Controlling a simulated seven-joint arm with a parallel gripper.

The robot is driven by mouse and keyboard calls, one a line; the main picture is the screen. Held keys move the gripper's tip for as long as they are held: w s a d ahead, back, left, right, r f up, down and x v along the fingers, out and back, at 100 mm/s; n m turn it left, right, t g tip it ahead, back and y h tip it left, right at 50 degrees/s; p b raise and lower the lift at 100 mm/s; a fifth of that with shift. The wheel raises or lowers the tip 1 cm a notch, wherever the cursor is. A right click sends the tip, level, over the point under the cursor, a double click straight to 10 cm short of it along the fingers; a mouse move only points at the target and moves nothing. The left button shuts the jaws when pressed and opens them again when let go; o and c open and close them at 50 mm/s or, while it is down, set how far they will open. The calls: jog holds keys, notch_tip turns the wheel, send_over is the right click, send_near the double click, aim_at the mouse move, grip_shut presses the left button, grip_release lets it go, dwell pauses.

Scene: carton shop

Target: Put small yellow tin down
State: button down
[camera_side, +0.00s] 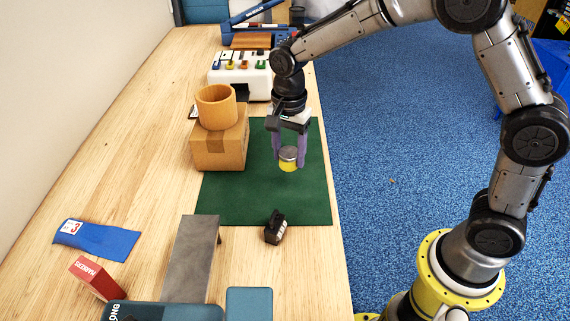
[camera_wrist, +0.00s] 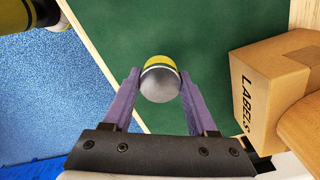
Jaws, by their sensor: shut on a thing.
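The small yellow tin (camera_side: 288,164) has a grey lid and a yellow side. My gripper (camera_side: 288,160) is shut on it, with a purple finger on each side. The tin is over the green mat (camera_side: 235,200); I cannot tell how far its base is above the mat. In the wrist view the tin (camera_wrist: 160,82) sits between the purple fingertips (camera_wrist: 160,88), its grey lid facing the camera. The mat (camera_wrist: 200,30) is bare around it there.
A cardboard carton (camera_side: 220,150), marked LABELS in the wrist view (camera_wrist: 265,90), stands left of my gripper with an orange-brown cup (camera_side: 216,108) on top. A small black block (camera_side: 275,227) lies at the mat's front edge. A white machine (camera_side: 240,80) stands behind. The mat's front left is clear.

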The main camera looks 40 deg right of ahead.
aim_at(285, 165)
jog(key=shift+w+a+f, duration=0.1)
jog(key=shift+w+f, duration=0.25)
jog(key=shift+f, duration=0.1)
jog(key=shift+w+f, duration=0.15)
jog(key=shift+f, duration=1.55)
jog(key=shift+f, duration=0.2)
jog(key=shift+c, duration=1)
grip_release()
jog(key=shift+r, duration=0.1)
